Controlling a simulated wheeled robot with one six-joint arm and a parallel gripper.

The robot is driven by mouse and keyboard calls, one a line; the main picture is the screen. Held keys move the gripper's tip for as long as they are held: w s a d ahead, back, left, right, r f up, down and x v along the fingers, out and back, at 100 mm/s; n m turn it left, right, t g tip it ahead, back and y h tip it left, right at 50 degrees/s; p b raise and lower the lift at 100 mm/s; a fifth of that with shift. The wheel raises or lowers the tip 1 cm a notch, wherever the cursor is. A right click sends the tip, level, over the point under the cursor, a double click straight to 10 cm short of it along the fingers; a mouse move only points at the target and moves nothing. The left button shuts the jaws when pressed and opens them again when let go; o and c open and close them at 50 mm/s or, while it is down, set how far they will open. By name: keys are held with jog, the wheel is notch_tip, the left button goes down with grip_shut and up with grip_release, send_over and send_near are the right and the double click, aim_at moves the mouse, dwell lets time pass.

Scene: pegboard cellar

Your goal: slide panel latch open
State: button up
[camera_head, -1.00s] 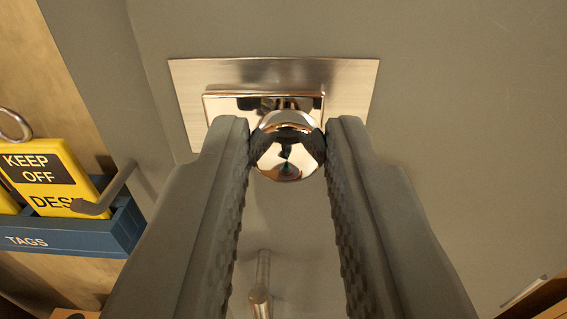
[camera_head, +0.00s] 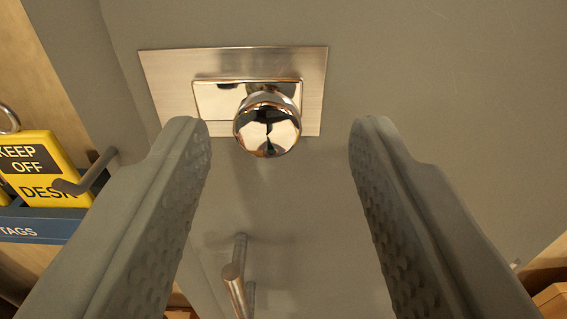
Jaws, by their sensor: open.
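The panel latch has a round polished knob (camera_head: 267,128) on a shiny rectangular slider (camera_head: 215,98). The slider sits on a brushed metal plate (camera_head: 165,75) fixed to a grey panel (camera_head: 440,110). It lies right of the plate's middle, with more bare plate on its left than on its right. My gripper (camera_head: 280,130) is open and empty. Its two fingers stand wide on either side of the knob. The knob is nearer the left fingertip, with a visible gap on both sides.
A metal bar handle (camera_head: 235,285) sticks out of the panel below the latch, between my fingers. At left, a blue holder marked TAGS (camera_head: 40,228) carries yellow signs (camera_head: 45,165). A brown box (camera_head: 552,300) shows at lower right.

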jog(key=s, duration=1.6)
